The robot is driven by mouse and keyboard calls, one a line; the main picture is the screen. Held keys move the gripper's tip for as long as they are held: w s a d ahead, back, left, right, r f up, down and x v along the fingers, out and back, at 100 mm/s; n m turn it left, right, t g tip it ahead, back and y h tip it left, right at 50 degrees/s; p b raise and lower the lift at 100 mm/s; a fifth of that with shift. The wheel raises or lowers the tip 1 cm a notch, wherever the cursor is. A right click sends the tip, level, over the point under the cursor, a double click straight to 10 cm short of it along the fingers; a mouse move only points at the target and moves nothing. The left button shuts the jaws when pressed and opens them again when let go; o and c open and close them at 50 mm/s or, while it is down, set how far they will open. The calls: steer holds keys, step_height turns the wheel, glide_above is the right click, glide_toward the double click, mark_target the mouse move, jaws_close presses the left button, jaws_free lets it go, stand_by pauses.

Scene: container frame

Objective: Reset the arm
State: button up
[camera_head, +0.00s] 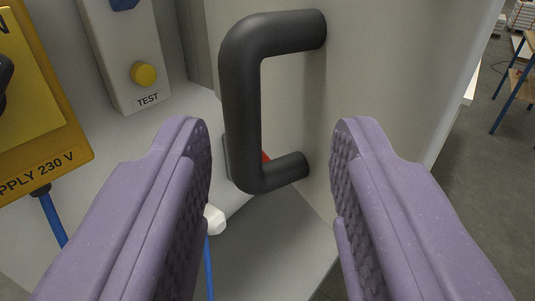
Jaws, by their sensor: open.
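My gripper (270,145) shows from the bottom of the view as two purple fingers with textured inner pads. The fingers are wide apart, with nothing held between them. A dark grey bar handle (241,110) is on a light grey panel (400,70) and shows in the gap between the fingers. I cannot tell the exact distance from the fingertips to the handle.
A yellow box (60,150) marked "PPLY 230 V" with a blue cable (53,217) is at the left. A grey box (125,50) with a yellow button (144,74) and the label "TEST" stands beside it. A white knob-like part (214,219) is below the handle. Open floor (490,170) shows at the right.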

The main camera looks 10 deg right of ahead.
step_height(320, 180, up, 10)
steer(key=s+a+n+y, duration=0.1)
steer(key=s+a+y, duration=0.1)
steer(key=y, duration=0.1)
steer(key=s+d+r+n+g, duration=0.1)
steer(key=s+r+g, duration=0.1)
steer(key=s+r, duration=1.3)
steer(key=shift+d+r, duration=0.3)
steer(key=shift+r, duration=0.2)
